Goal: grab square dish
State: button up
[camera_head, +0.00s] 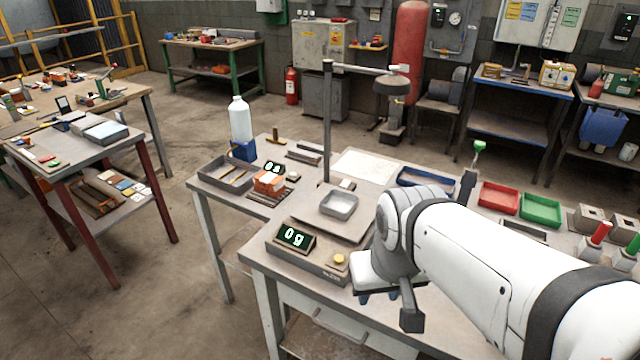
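The square dish (338,204) is a small grey metal tray with raised walls and rounded corners. It looks empty and sits upright on the flat plate of a scale (310,262). The scale's display (293,237) reads 0 g. My white arm comes in from the right, and its end is at the bench's front edge, to the right of and nearer than the dish. What looks to be my gripper (378,296) points down there, apart from the dish. Its fingers are small and partly hidden by my arm, so their opening is unclear.
A dark post (327,120) with a side arm rises behind the dish. A yellow round knob (340,259) is on the scale's front. Red (499,198) and green trays (540,210) lie right.

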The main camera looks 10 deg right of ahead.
aim_at(339, 204)
jog(key=u, duration=0.2)
jog(key=k, duration=0.25)
jog(key=z, duration=3.75)
jog(key=k, duration=1.75)
jog(key=u, duration=2.25)
jog(key=i, duration=0.7)
jog(key=z, duration=0.05)
